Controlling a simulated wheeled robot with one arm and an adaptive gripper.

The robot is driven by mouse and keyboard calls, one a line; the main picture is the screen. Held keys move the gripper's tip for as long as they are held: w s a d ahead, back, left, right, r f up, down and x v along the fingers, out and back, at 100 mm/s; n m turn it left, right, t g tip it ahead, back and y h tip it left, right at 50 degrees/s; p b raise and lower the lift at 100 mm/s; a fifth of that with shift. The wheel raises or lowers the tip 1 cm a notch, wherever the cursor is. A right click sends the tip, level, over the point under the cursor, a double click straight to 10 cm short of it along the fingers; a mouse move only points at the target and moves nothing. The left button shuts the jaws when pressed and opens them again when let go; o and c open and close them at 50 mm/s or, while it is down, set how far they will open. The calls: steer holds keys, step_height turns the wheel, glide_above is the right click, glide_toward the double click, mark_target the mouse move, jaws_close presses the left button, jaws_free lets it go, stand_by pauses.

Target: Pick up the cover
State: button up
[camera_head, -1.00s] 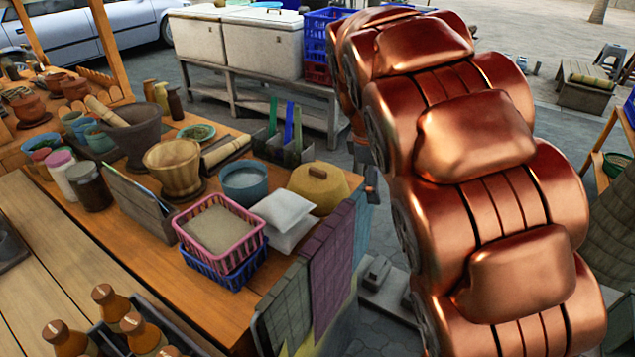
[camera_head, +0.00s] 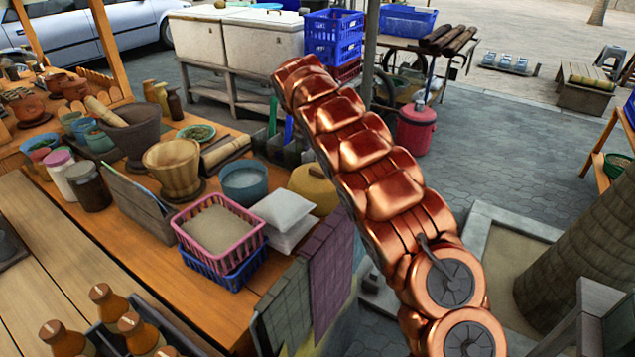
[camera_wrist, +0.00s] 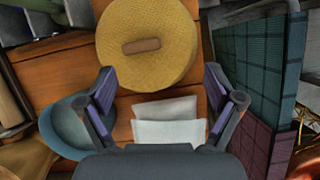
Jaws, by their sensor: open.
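The cover is a round yellow woven lid (camera_wrist: 167,68) with a short brown bar handle (camera_wrist: 142,46) on top. It sits on the wooden table (camera_wrist: 62,78), just beyond my fingertips in the wrist view. In the head view the cover (camera_head: 314,186) is partly hidden behind my copper arm. My gripper (camera_wrist: 158,95) is open and empty, its two fingers spread on either side above the table, pointing toward the cover's near edge. My gripper is hidden in the head view.
White packets (camera_head: 283,215) lie close to the cover. A blue bowl (camera_head: 244,182), a clay mortar (camera_head: 173,168) and a pink basket (camera_head: 219,230) stand to its left. Cloths (camera_head: 330,250) hang over the table's right edge. Paved floor (camera_head: 530,160) lies open to the right.

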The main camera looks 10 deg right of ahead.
mark_target(317, 170)
steer(key=shift+n, duration=0.8)
steer(key=shift+w+d+f+p, duration=0.1)
steer(key=shift+w+f+p, duration=0.4)
steer(key=shift+f, duration=1)
steer(key=shift+w+a+f+p, duration=0.1)
steer(key=shift+w+f+p, duration=0.1)
steer(key=shift+w+f, duration=0.95)
steer(key=shift+w+d+f+p, duration=0.1)
steer(key=shift+w+f+p, duration=0.25)
steer(key=shift+f, duration=1.45)
steer(key=shift+c, duration=0.3)
steer(key=c, duration=1.3)
steer(key=shift+r, duration=0.1)
